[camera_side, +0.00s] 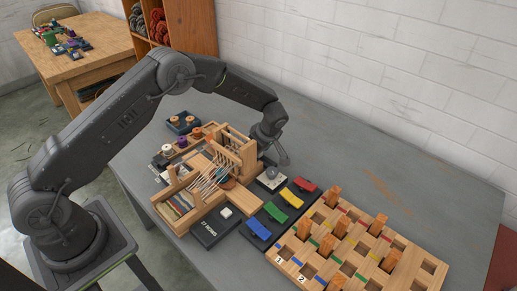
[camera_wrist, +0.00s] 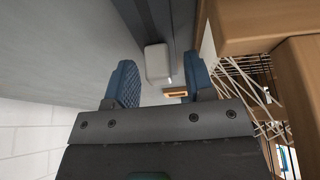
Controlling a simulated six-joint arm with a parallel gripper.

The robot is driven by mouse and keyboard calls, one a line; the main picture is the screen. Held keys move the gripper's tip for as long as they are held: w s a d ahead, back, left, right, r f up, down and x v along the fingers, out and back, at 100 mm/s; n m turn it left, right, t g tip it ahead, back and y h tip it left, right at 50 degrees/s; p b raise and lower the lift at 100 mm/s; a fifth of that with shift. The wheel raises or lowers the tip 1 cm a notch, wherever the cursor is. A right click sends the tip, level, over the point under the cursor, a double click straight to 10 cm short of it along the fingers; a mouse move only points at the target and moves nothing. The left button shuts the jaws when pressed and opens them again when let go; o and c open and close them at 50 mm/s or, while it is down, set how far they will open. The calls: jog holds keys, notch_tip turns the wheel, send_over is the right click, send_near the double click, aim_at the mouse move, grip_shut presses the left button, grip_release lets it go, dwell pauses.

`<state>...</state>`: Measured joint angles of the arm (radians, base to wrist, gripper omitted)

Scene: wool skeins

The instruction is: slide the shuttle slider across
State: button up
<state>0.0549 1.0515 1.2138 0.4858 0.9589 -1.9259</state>
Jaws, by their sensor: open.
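My gripper (camera_side: 283,158) is low over the grey table, just behind the right end of the wooden loom (camera_side: 248,157). In the wrist view my gripper (camera_wrist: 158,88) has its two blue-padded fingers apart, with nothing held between them. Beyond the fingertips a pale rounded block (camera_wrist: 157,63) sits at a dark strip; it may be the shuttle slider, but I cannot be sure. A small wooden piece (camera_wrist: 175,93) shows by the right finger. In the side view I cannot clearly pick out the slider. The loom's wood and pale threads (camera_wrist: 237,72) stand close to the right of my gripper.
A small plate with a pale round knob (camera_side: 271,177) is in front of my gripper. Blue, green, yellow and red tilted pieces (camera_side: 291,197) and a peg board (camera_side: 405,251) lie to the front right. The table's back right (camera_side: 350,150) is clear, along a white wall.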

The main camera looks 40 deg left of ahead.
aim_at(266, 161)
jog(key=shift+c, duration=0.3)
grip_shut()
jog(key=shift+d, duration=2.5)
jog(key=shift+o, duration=0.3)
grip_release()
jog(key=shift+a, duration=0.1)
jog(key=shift+r, duration=0.1)
jog(key=v, duration=1.3)
jog(key=shift+d+r, duration=0.2)
jog(key=shift+r, duration=0.05)
